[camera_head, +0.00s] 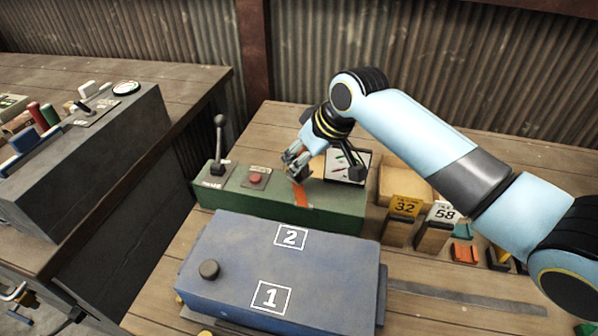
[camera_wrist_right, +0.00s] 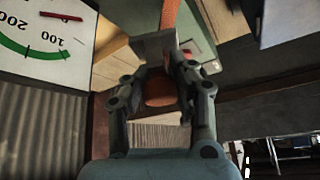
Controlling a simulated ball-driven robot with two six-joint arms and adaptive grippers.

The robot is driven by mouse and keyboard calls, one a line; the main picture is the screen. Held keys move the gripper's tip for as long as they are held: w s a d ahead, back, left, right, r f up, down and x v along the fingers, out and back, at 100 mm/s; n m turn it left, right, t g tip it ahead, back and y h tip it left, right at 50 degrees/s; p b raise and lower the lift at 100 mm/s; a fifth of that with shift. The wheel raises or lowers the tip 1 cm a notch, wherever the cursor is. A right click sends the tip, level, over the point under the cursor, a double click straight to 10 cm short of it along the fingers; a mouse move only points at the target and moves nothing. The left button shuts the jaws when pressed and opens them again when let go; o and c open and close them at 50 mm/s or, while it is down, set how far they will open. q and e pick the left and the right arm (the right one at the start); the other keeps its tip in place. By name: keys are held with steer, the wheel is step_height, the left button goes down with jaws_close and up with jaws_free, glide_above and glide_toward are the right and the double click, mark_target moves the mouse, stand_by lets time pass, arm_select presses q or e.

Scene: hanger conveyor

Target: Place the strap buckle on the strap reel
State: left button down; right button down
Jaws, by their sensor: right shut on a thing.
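My right gripper (camera_head: 291,158) reaches over the top of the green box (camera_head: 340,208). In the right wrist view its two fingers (camera_wrist_right: 157,75) are closed in around a small grey and orange-brown piece, which I take to be the strap buckle (camera_wrist_right: 155,45). An orange strap (camera_head: 301,196) runs down the front of the green box below the gripper and also shows in the wrist view (camera_wrist_right: 170,15). A dark block (camera_head: 300,173) sits just beneath the fingers. The fingers partly hide the grip, and I cannot clearly tell the strap reel apart. My left gripper is out of view.
A lever (camera_head: 219,140) and a red button (camera_head: 256,179) are on the green box's left; a gauge (camera_head: 347,163) stands right. A blue case (camera_head: 235,262) marked 1 and 2 is in front. Tags 32 (camera_head: 405,206) and 58 (camera_head: 443,212) stand right, near orange pieces (camera_head: 463,252).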

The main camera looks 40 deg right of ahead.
steer(key=shift+w+d+f, duration=0.15)
steer(key=shift+w+f, duration=0.05)
steer(key=shift+w, duration=0.15)
steer(key=shift+f, duration=2.05)
steer(key=shift+f, duration=0.1)
steer(key=c, duration=1.1)
jaws_free()
steer(key=shift+r, duration=0.2)
steer(key=p+v, duration=0.1)
steer(key=v, duration=1.1)
